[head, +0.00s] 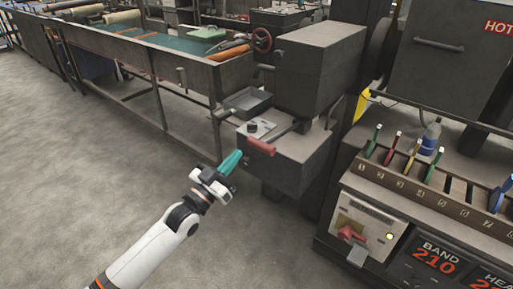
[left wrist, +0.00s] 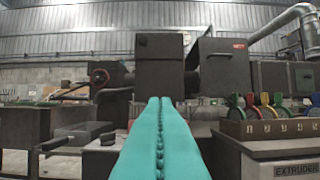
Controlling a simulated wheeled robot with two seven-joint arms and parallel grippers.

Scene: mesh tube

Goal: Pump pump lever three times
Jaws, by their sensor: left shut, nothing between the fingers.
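The pump lever, as I take it, is the dark bar with a red grip (head: 260,146) on the front of a dark grey machine block (head: 297,160) in the head view. My left gripper (head: 231,161) has teal fingers, shut with nothing between them. Its tip is just left of and slightly below the red grip in the picture, with a visible gap. My right gripper is not in view.
A small dark tray (head: 247,102) and a black knob (head: 252,127) are near the lever. A long conveyor table (head: 150,50) stretches to the back left. On the right is a numbered rack (head: 410,187) with coloured levers, above a control panel. The floor at left is clear.

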